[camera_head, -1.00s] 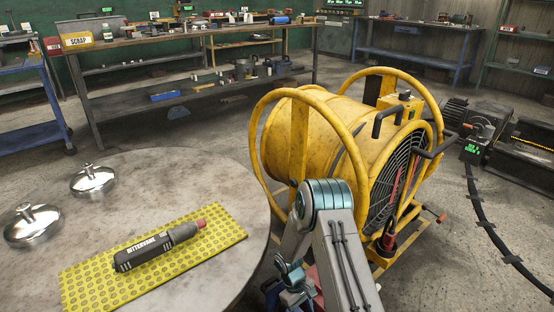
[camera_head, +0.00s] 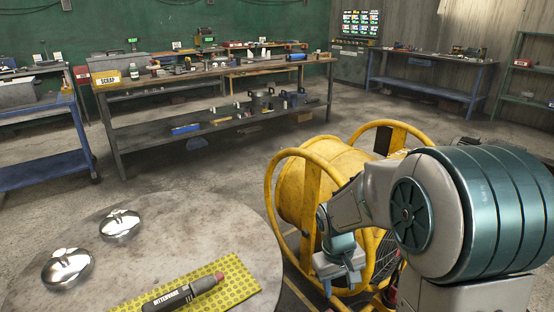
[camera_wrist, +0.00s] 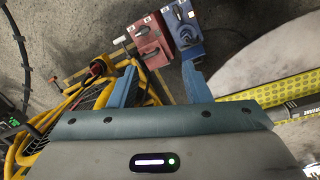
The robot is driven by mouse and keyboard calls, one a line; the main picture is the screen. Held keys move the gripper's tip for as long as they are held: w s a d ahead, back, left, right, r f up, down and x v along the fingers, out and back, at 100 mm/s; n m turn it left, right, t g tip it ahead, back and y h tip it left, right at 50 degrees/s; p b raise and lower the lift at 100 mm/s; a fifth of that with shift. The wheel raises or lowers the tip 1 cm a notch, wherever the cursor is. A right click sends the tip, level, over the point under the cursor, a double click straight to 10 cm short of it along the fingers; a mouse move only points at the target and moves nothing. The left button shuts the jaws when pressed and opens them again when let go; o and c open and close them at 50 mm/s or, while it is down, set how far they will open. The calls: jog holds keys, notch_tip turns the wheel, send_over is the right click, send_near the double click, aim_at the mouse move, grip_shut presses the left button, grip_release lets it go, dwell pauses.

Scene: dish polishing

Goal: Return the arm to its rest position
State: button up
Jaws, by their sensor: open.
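My gripper (camera_wrist: 161,66) is open and empty, its two blue fingers apart over the floor in the wrist view. In the head view my gripper (camera_head: 345,280) hangs in front of the yellow drum fan (camera_head: 310,185), to the right of the round table (camera_head: 185,225). My forearm is folded, with my large teal joint filling the right side. Two shiny metal lids (camera_head: 120,225) (camera_head: 67,268) lie on the table. A grey tool (camera_head: 180,295) with a red tip rests on a yellow mat (camera_head: 238,272) there. Nothing is held.
The fan's yellow tube frame (camera_wrist: 88,100) is close to the left of my fingers in the wrist view. A red box (camera_wrist: 150,45) and a blue box (camera_wrist: 183,28) lie ahead of them. A workbench (camera_head: 220,80) stands behind. Open floor lies between bench and table.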

jog(key=s+r+m+t+p, duration=0.1)
jog(key=s+r+p, duration=0.5)
jog(key=r, duration=0.6)
jog(key=s+r+m+t+y+p, duration=0.1)
jog(key=s+r+p, duration=0.5)
jog(key=r, duration=0.6)
jog(key=shift+s+m+t+y, duration=0.3)
jog(key=shift+s+m+t, duration=0.2)
jog(key=shift+s, duration=0.65)
